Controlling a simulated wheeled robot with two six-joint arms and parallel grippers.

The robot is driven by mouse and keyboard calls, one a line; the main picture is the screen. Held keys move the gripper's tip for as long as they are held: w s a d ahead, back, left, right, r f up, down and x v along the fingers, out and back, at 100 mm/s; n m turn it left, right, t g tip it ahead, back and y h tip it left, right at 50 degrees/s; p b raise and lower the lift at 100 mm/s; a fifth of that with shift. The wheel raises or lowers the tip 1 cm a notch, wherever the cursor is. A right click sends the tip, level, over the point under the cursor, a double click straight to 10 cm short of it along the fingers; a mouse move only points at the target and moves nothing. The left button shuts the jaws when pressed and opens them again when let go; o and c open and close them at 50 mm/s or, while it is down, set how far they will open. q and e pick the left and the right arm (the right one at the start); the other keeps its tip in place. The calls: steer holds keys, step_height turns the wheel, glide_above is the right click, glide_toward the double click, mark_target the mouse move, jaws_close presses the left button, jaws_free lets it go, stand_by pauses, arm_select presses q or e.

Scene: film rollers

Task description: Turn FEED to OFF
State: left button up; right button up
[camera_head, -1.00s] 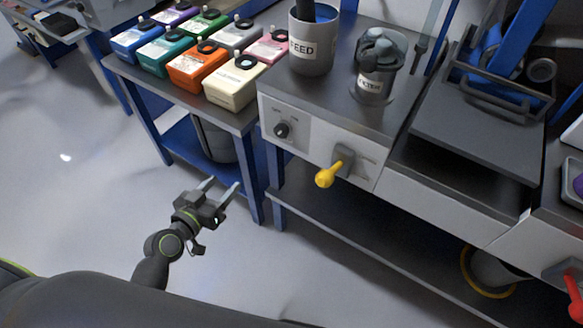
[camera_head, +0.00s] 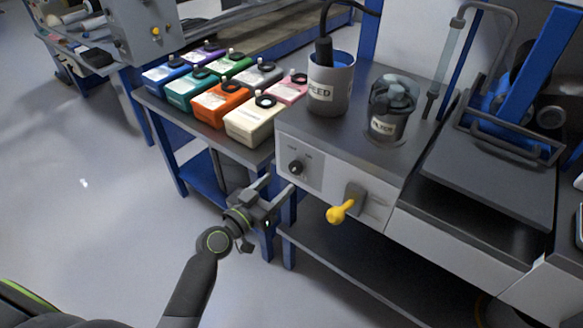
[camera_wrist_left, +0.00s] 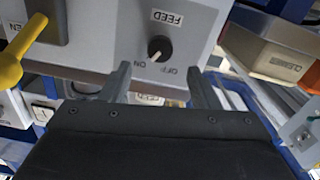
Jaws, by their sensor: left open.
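The FEED knob (camera_head: 296,167) is a small black dial on the pale front panel of the grey machine. In the left wrist view the knob (camera_wrist_left: 159,48) appears upside down, with a FEED label (camera_wrist_left: 167,18) and the words ON and OFF beside it. A pale mark on the knob seems to lie toward ON, but it is small. My left gripper (camera_head: 280,183) is open and empty, just in front of and below the knob. In the left wrist view its fingers (camera_wrist_left: 158,72) point at the panel, one each side of the knob, apart from it. My right gripper is out of view.
A yellow-handled lever (camera_head: 341,212) sticks out right of the knob. A FEED pot (camera_head: 328,98) and a FILTER unit (camera_head: 385,126) stand on top. Several coloured bottles, including a cream one (camera_head: 252,124), stand on the blue-legged table at left. The floor at lower left is clear.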

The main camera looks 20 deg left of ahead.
mark_target(293, 170)
arm_select(q)
steer(key=x, duration=0.7)
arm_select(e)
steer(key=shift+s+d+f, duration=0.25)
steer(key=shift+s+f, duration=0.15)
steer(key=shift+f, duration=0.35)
arm_select(q)
steer(key=shift+s, duration=0.1)
